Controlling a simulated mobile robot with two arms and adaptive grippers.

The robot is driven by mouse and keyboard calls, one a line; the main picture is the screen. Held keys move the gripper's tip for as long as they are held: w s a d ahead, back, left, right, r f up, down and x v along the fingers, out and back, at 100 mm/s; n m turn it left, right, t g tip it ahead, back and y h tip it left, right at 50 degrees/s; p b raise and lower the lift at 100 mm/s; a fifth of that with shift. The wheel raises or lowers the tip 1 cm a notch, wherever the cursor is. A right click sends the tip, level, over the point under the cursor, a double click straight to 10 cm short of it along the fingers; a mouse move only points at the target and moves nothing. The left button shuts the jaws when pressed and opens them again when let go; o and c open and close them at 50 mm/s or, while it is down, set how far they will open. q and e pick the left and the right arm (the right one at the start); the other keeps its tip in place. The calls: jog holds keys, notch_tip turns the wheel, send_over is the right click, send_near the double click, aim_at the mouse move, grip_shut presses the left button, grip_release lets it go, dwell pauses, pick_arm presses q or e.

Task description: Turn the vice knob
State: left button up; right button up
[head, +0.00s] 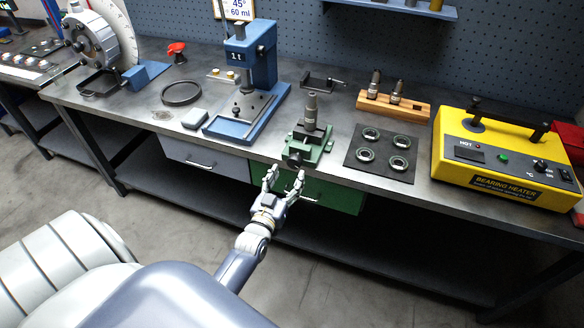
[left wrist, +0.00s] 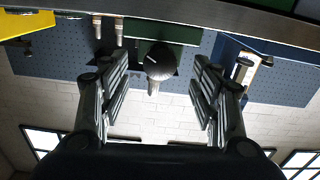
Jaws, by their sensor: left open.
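The small green vice (head: 322,143) stands at the front edge of the workbench, with a grey cylindrical part upright in it. Its dark round knob (head: 294,160) faces me at the front. In the left wrist view, which is upside down, the knob (left wrist: 160,62) shows a light mark on its face. My left gripper (head: 284,178) is open and empty, just in front of the knob. In the left wrist view the knob appears between the two spread fingers (left wrist: 160,85), with no visible contact. My right gripper is not in view.
A blue press (head: 262,62) stands left of the vice. A dark mat (head: 383,160) with several bearing rings lies to its right, beside the yellow bearing heater (head: 455,140). A wooden block (head: 418,110) with upright parts is behind. A green drawer (head: 340,196) is below the vice.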

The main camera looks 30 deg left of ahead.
aim_at(293, 165)
pick_arm(q)
jog(key=shift+v, duration=2.75)
notch_tip(293, 165, down, 3)
jog(key=w+d+m+g+h+b, duration=0.1)
jog(key=w+d+m+h+b, duration=0.1)
jog(key=m+b, duration=0.6)
jog(key=w+a+r+b, duration=0.1)
jog(key=w, duration=0.1)
jog(key=w+a+r+y+b, duration=0.1)
jog(key=w+a, duration=0.1)
jog(key=w, duration=0.1)
jog(key=w+a+r+m+t+y+b, duration=0.1)
jog(key=w, duration=0.1)
jog(key=shift+w+a+r, duration=0.15)
jog(key=shift+w+r, duration=0.1)
jog(key=shift+x, duration=0.9)
